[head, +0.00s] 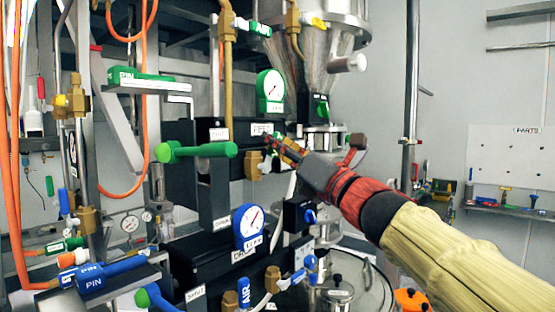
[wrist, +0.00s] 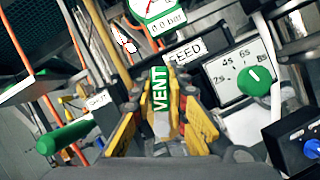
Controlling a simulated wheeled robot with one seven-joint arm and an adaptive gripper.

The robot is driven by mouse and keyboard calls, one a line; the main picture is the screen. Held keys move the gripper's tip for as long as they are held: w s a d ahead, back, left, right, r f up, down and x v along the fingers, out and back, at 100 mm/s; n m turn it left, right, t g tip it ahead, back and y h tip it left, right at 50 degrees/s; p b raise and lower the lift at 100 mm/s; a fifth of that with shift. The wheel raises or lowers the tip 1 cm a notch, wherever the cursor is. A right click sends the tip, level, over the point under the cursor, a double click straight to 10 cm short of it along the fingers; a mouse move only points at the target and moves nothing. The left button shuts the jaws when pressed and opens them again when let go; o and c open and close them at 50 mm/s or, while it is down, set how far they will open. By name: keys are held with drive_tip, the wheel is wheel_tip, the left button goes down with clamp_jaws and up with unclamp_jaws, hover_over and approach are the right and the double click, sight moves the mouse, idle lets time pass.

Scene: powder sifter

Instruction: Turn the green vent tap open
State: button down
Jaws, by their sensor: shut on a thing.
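The green vent tap shows in the wrist view as a green handle (wrist: 160,88) with a white VENT label, pointing up in the picture. My gripper (wrist: 162,105) has its yellow fingers on both sides of this handle and is shut on it. In the head view my gripper (head: 274,145) reaches in from the right to the front of the upper black box, just below the FEED label. The fingers hide most of the tap there, and its valve body cannot be made out clearly.
A green-rimmed gauge (head: 270,90) stands above my gripper. A thick green handle (head: 197,151) sticks out to the left. A blue-rimmed gauge (head: 248,227) is below. In the wrist view a green timer knob (wrist: 255,82) is close on the right.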

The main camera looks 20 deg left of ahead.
drive_tip(key=shift+n, duration=0.3)
drive_tip(key=c, duration=1.8)
unclamp_jaws()
drive_tip(key=shift+o, duration=0.4)
drive_tip(key=v, duration=1.2)
drive_tip(key=shift+f, duration=0.15)
